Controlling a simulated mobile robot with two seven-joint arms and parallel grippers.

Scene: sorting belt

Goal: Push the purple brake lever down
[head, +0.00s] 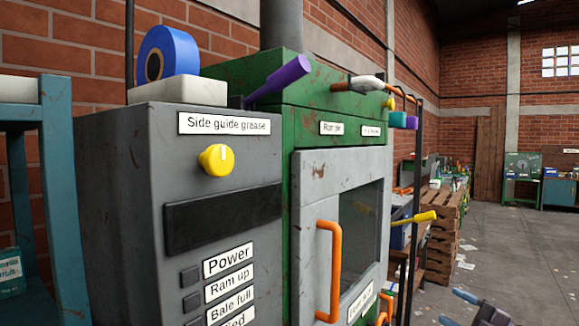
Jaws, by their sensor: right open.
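The purple brake lever (280,81) sticks out from a dark bracket on top of the grey control box, beside the green machine. It is tilted, with its thick end up and to the right. My right gripper (457,307) is low at the bottom right edge, over the floor in the picture and far below and right of the lever. Its blue-tipped fingers are apart with nothing seen between them, and part of it is cut off by the frame. My left gripper is not in view.
The grey control box (110,190) has a yellow knob (216,159) and labelled buttons. The green machine (290,125) has a grey door with an orange handle (328,270). A yellow-ended handle (418,218) juts right. The floor at right is mostly open.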

